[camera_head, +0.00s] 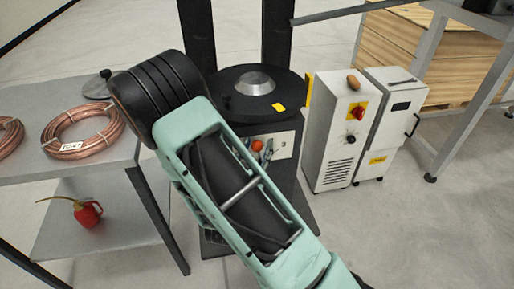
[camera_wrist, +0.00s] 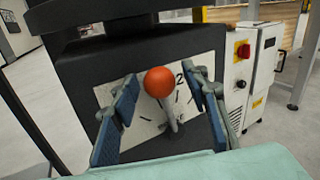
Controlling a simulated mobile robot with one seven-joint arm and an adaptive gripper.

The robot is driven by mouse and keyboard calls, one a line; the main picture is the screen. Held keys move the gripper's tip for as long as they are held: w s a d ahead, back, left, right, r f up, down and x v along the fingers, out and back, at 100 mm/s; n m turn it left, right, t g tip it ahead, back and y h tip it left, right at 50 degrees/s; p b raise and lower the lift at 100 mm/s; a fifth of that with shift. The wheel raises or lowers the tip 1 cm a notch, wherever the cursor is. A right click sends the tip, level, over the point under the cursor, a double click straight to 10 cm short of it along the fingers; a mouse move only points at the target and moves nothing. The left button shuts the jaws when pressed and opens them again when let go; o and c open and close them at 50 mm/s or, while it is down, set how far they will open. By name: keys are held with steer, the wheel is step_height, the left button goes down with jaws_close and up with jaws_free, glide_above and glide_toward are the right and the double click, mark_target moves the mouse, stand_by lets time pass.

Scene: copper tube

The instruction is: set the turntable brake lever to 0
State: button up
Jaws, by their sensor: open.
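The turntable (camera_head: 238,106) is a black disc with a silver dome on a dark pedestal, at the middle of the head view. Its brake lever has an orange ball knob (camera_head: 257,145), which also shows large in the wrist view (camera_wrist: 159,82). The metal lever shaft (camera_wrist: 173,118) runs down from the knob over a white dial plate (camera_wrist: 146,118). A "2" shows just right of the knob; other marks are partly hidden. My gripper (camera_wrist: 168,98) is open, with one blue-padded finger on each side of the knob. I cannot tell whether either finger touches the lever.
A white control box (camera_head: 338,130) with a red switch and a second white cabinet (camera_head: 388,120) stand right of the pedestal. A grey table (camera_head: 100,165) at left holds copper coils (camera_head: 83,130), with a red oil can (camera_head: 88,212) below.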

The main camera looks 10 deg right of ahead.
jaws_close()
steer(key=shift+a, duration=0.1)
stand_by(0.4)
